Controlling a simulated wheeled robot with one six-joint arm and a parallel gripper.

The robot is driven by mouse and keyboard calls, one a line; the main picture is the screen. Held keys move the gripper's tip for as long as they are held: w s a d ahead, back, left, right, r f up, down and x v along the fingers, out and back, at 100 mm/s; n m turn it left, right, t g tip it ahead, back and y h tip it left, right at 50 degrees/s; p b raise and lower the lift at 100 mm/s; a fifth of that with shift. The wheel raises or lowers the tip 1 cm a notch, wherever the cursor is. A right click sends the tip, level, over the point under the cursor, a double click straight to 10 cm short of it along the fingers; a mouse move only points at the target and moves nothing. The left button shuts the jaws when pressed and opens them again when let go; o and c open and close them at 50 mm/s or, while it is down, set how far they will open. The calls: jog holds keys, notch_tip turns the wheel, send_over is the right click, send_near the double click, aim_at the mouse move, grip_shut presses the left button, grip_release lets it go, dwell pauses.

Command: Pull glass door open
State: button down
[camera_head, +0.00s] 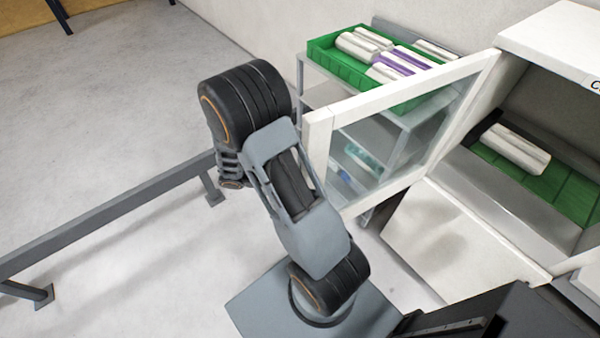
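The glass door (450,72) has a white frame around a clear pane. It stands swung out from the white cabinet (560,32) at the right, leaving the cabinet's inside exposed. My arm rises from the bottom middle, and its upper part is just left of the door's free edge. My gripper cannot be made out; it may be hidden behind my arm or the door frame. Whether anything touches the door's handle cannot be seen.
Inside the cabinet lies a green tray (572,190) with white rolls (515,148). Behind the door, a grey shelf carries a green crate (326,50) with white and purple rolls. A low grey rail (110,213) crosses the left.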

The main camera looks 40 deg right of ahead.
dwell(0.3)
jog(key=c, duration=1.1)
grip_release()
jog(key=shift+c, duration=0.2)
jog(key=p+v, duration=0.2)
jog(key=v, duration=1.1)
jog(key=shift+w+a+p, duration=0.25)
jog(key=shift+a+p, duration=0.05)
